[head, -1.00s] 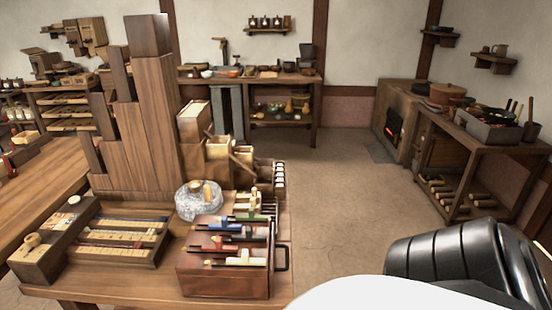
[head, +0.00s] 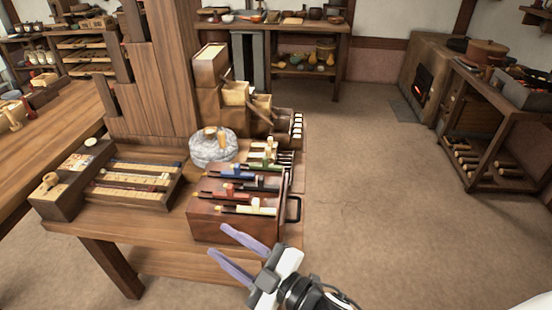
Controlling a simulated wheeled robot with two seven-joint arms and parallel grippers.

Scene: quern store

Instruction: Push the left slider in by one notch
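A dark reddish-brown box (head: 232,225) stands at the front right of the near table. Dark slots run across its top and hold coloured sliders: a green one (head: 258,163), a blue one (head: 237,173), a red one (head: 229,190) and a cream one (head: 256,204). I cannot tell which of them is the left slider or read its notches. My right gripper (head: 218,240) comes in from the lower right, its two pale purple fingers spread and empty. In the picture it is just below the box's front face, touching no slider that I can see. My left gripper is out of view.
A black handle (head: 293,209) sticks out on the box's right side. A stone quern (head: 212,147) stands behind the box, a wooden tray with light strips (head: 134,195) to its left. Tall stepped woodwork (head: 160,85) rises behind. The floor (head: 385,220) to the right is clear.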

